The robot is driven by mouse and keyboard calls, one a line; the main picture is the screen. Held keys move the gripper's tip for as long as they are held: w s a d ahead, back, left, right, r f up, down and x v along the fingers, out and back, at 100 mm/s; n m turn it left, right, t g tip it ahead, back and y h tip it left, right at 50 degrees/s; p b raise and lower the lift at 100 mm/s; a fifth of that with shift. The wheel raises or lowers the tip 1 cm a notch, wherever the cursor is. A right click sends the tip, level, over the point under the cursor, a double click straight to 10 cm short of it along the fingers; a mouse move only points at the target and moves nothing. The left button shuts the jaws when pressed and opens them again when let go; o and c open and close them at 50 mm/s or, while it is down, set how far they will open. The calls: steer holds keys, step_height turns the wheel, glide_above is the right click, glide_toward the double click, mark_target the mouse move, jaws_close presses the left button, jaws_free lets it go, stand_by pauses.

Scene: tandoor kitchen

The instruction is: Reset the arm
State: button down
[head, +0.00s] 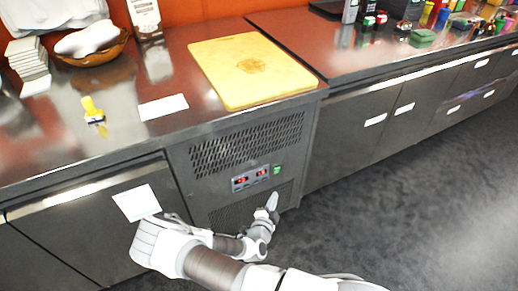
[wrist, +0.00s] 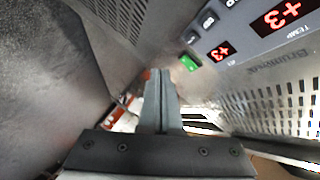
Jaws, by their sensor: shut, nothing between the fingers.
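My gripper (head: 270,203) is at the end of my white and grey arm, low in front of the dark counter unit with vents in the head view. In the wrist view my gripper (wrist: 160,82) shows its fingers together, with nothing held between them. It is close to the control panel (wrist: 262,25) with red digits and a green switch (wrist: 188,63). The gripper appears below and right of that panel in the head view. I cannot tell whether it touches the unit.
The counter (head: 60,128) carries a yellow cutting board (head: 250,68), a bowl (head: 95,56) with a white cloth, a yellow-handled tool (head: 93,110) and a white card (head: 163,106). Bottles and containers stand at the back right. The dark floor (head: 400,200) at right is clear.

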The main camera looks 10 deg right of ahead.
steer(key=s+d+r+m+g+h, duration=0.1)
steer(key=s+d+r+m+g, duration=0.2)
steer(key=r+m, duration=0.75)
steer(key=s+d+r+m+g+h, duration=0.15)
steer(key=r+m+g, duration=0.35)
steer(key=r+m, duration=0.55)
steer(key=s+d+r+m+g+h, duration=0.1)
steer(key=s+d+r+m+g, duration=0.2)
steer(key=r+m, duration=0.7)
steer(key=s+a+r+m+t+y, duration=0.1)
steer(key=s+a+r+m+y, duration=0.3)
steer(key=s+r+m, duration=0.65)
steer(key=s+a+r+m+t+y, duration=0.25)
steer(key=s+r+m+y, duration=0.4)
steer(key=m, duration=0.65)
step_height(320, 180, up, 18)
steer(key=p, duration=1.8)
steer(key=shift+a+r+m+g, duration=0.15)
steer(key=shift+a+m+g, duration=0.05)
steer(key=shift+m+g, duration=0.15)
